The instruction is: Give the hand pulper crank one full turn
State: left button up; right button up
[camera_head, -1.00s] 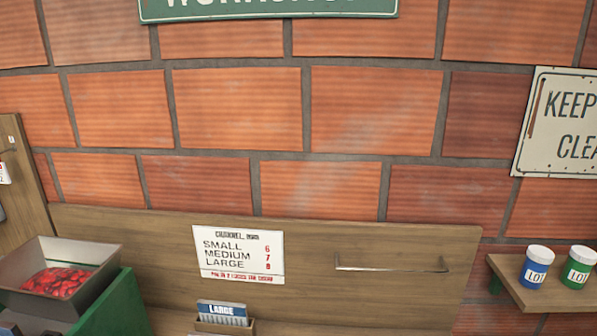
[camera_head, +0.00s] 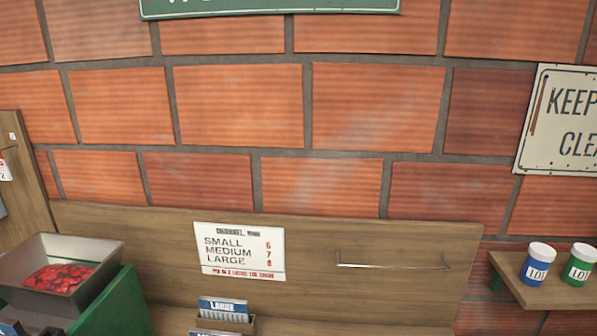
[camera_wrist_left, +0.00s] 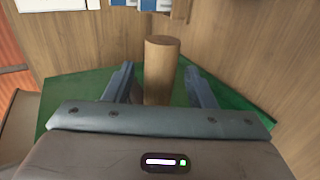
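The green hand pulper (camera_head: 108,308) stands at the lower left of the head view, with red cherries (camera_head: 57,278) in its grey hopper (camera_head: 95,262). Its crank is not visible in the head view. In the left wrist view, an upright wooden cylinder (camera_wrist_left: 161,62), which looks like the crank's grip, stands over a green surface. My left gripper (camera_wrist_left: 159,70) is open, with one finger on each side of the wooden cylinder. A gap shows between each finger and the wood. My right gripper is in neither view.
A wooden back panel carries a size card (camera_head: 240,252) and a metal bar (camera_head: 392,266). A card holder (camera_head: 222,312) sits below it. A shelf (camera_head: 550,293) at the right holds a blue jar (camera_head: 537,266) and a green jar (camera_head: 579,266). A brick wall (camera_head: 240,105) stands behind.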

pick_arm(q)
jog(key=shift+o, duration=1)
jog(key=v, duration=1)
jog(key=shift+s, duration=0.1)
